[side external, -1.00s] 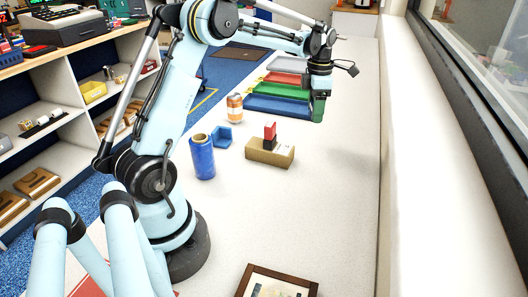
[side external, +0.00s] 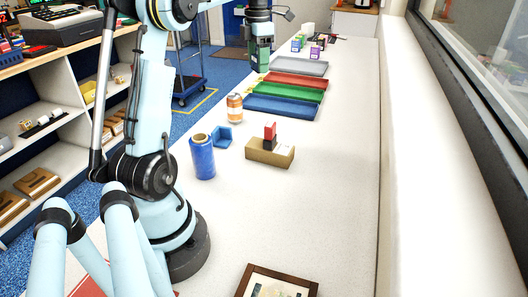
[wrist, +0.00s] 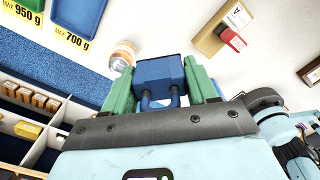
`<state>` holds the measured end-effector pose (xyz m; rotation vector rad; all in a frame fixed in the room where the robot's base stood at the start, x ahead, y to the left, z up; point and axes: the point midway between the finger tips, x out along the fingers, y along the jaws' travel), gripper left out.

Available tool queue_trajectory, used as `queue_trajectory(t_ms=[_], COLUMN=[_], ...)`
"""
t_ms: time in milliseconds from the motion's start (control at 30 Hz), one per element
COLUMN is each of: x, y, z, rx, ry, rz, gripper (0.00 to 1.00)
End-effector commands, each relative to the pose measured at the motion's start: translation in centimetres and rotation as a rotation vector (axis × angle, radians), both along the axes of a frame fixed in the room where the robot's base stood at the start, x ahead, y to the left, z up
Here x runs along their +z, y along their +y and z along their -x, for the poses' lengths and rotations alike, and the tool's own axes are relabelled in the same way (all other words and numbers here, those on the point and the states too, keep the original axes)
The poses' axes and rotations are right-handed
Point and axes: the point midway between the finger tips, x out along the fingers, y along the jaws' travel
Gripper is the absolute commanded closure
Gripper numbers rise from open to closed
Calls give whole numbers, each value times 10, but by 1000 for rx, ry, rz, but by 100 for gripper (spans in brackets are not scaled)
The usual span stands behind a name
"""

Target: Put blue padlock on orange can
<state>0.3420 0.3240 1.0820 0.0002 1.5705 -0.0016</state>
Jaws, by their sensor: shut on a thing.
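The blue padlock (wrist: 158,73) is between the green fingers of my gripper (wrist: 160,80), its shackle pointing back toward the wrist. In the side external view my gripper (side external: 261,62) is raised in the air, appearing above and slightly right of the can; the padlock cannot be made out there. The orange can (side external: 235,108) with a pale label stands upright on the white table, just left of the blue tray. It also shows in the wrist view (wrist: 122,56), left of the padlock and partly hidden near the left finger. Nothing is seen on its top.
A blue angled block (side external: 222,137) and a blue roll (side external: 202,158) stand nearer than the can. A brown box (side external: 268,153) with red and black pieces is to the right. Blue (side external: 281,107), green and red trays lie behind. The table's right side is clear.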

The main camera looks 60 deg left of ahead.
Motion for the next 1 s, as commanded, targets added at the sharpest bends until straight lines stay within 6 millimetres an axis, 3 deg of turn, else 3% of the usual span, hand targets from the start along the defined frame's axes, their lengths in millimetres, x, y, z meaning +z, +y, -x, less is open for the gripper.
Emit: queue_trajectory(t_ms=[500, 733, 1000], x=[-59, -70, -103], y=[90, 101, 100], z=[40, 45, 45], rx=[4, 1, 1], ry=[0, 0, 0], rz=[0, 0, -1], gripper=[92, 92, 92])
